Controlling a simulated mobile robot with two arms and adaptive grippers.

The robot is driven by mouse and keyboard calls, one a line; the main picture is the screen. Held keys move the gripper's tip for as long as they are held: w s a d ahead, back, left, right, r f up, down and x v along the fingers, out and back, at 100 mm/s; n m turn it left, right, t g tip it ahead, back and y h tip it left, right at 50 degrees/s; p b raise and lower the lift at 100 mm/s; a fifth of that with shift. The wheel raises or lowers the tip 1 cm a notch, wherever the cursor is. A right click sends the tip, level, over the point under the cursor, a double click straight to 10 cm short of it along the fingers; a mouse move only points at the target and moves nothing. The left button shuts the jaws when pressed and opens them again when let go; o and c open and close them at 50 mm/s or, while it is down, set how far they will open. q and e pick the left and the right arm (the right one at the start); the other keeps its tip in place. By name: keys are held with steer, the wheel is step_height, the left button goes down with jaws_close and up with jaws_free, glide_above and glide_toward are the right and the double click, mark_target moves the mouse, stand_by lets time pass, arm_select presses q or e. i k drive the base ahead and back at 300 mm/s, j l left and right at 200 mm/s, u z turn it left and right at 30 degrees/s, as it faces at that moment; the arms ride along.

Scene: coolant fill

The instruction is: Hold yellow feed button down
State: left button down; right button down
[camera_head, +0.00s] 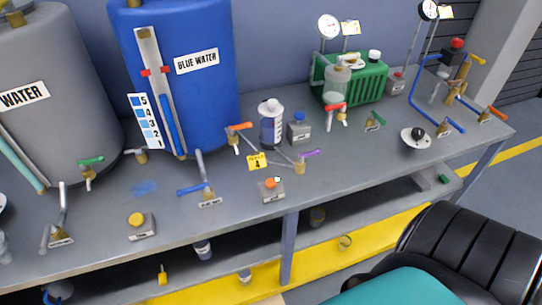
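The yellow button (136,219) is a round cap on top of a small grey box (143,232) near the front edge of the bench, left of centre. Nothing touches or covers it, and the box carries a small label too small to read. Neither my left gripper nor my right gripper shows in the head view.
A grey bench (345,185) carries a grey tank (60,75), a blue tank (205,105) and several valves. A blue-handled lever (192,189) stands right of the yellow button. An orange button (271,183) is farther right. A black ribbed shape (470,255) fills the lower right.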

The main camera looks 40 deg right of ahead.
mark_target(136, 219)
steer(key=i+j+z, duration=0.2)
steer(key=j+z, duration=0.2)
steer(key=j, duration=1.15)
steer(key=j+z, duration=0.4)
steer(key=j, duration=1.15)
